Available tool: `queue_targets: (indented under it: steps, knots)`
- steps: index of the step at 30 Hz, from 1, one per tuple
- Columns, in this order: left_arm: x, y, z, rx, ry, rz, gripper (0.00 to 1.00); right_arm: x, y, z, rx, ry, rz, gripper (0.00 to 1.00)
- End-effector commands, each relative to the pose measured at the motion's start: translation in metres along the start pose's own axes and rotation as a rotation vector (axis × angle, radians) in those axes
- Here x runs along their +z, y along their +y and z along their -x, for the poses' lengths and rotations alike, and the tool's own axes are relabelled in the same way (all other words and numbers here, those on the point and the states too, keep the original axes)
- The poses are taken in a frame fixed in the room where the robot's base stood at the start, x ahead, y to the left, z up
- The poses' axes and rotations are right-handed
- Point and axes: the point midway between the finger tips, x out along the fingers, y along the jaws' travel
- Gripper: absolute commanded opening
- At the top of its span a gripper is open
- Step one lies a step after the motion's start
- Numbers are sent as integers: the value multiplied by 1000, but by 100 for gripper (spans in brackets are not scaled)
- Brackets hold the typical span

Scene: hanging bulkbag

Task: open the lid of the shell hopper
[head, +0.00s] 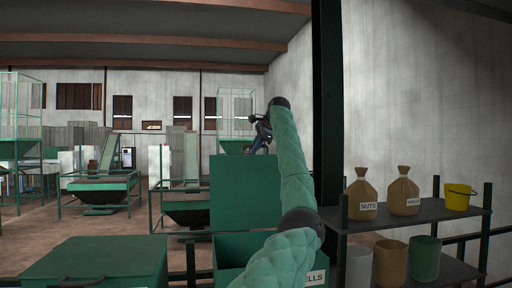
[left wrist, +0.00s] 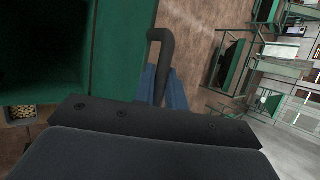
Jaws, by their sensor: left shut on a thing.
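The shell hopper (head: 228,277) is a green box at the bottom centre of the head view, with a label ending in "ELLS" partly behind my arm. Its green lid (head: 240,190) stands raised, roughly upright, at the back of the box. My left gripper (head: 258,143) is at the lid's top edge. In the left wrist view its blue fingers (left wrist: 161,86) are shut on the dark bent handle (left wrist: 165,42), beside the green lid (left wrist: 125,50). My left forearm hides the right part of the lid and box. My right gripper is in neither view.
A second green hopper with its lid down (head: 100,262) stands at the lower left. A shelf (head: 440,222) at right holds sacks marked NUTS (head: 361,195) and SHELLS (head: 403,192), a yellow bucket (head: 457,197) and several containers below. A dark post (head: 327,100) rises beside my arm.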

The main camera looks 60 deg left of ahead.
Motion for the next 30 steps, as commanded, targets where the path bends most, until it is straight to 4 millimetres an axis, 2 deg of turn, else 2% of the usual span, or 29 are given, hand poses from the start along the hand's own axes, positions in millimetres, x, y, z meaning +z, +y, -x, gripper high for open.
queue_targets:
  steps: [1,2,5,13,17,22,30]
  knots:
    - [-2,1,-2,3,0,-2,0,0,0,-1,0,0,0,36]
    - [-2,1,-2,3,0,-2,16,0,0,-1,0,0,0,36]
    - [-2,1,-2,3,0,-2,34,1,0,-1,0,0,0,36]
    - [-2,2,-2,5,0,-3,34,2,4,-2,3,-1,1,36]
    - [-2,3,4,4,1,-2,34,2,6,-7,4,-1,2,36]
    - [-2,4,28,0,2,-2,34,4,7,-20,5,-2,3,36]
    - [1,3,66,-3,1,1,34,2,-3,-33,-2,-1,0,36]
